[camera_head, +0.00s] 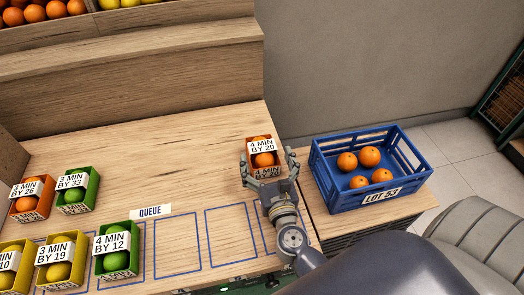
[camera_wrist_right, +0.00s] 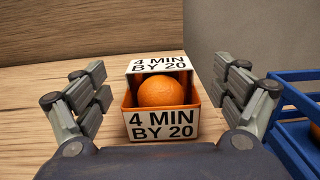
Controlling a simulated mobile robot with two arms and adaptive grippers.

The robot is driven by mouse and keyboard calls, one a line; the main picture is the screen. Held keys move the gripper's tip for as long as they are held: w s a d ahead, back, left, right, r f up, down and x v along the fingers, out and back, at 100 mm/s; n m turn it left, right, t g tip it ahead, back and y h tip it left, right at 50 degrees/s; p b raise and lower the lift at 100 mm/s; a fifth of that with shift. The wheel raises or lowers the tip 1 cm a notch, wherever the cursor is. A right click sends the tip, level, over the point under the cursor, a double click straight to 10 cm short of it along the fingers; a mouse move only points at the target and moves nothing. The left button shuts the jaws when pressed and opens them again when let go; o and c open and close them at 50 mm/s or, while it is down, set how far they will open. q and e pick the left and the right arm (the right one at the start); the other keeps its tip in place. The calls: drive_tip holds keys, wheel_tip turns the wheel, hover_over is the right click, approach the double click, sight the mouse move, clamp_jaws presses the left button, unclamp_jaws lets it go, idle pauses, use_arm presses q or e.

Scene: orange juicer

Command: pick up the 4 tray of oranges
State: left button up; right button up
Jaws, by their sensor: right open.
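An orange tray (camera_head: 250,159) labelled "4 MIN BY 20" stands on the wooden counter near its right end, with oranges in it. In the right wrist view the tray (camera_wrist_right: 160,122) is centred ahead, with one orange (camera_wrist_right: 160,91) clearly showing below its upper label. My right gripper (camera_head: 270,163) is open. Its fingers are spread to either side of the tray's near end, and in the wrist view (camera_wrist_right: 160,90) gaps show between each finger and the tray. My left gripper is out of view.
A blue crate (camera_head: 335,193) labelled "LOT 53" with several oranges stands close on the right. Several other labelled fruit trays, such as a green one (camera_head: 120,262), stand at the left. Blue outlined slots by the QUEUE sign (camera_head: 150,211) lie empty in front. A wooden ledge rises behind.

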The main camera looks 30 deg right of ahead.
sight(262, 146)
drive_tip(key=shift+w+d+r, duration=0.1)
drive_tip(key=shift+w+r, duration=0.1)
drive_tip(key=shift+w, duration=0.2)
drive_tip(key=p+x, duration=0.1)
drive_tip(key=x, duration=0.2)
drive_tip(key=shift+w+f, duration=0.1)
drive_tip(key=shift+w, duration=0.05)
drive_tip(key=shift+w+d+f+p, duration=0.15)
drive_tip(key=shift+w+p, duration=0.15)
drive_tip(key=shift+w, duration=0.15)
drive_tip(key=shift+s, duration=0.1)
drive_tip(key=c, duration=1.2)
drive_tip(key=shift+c, duration=0.2)
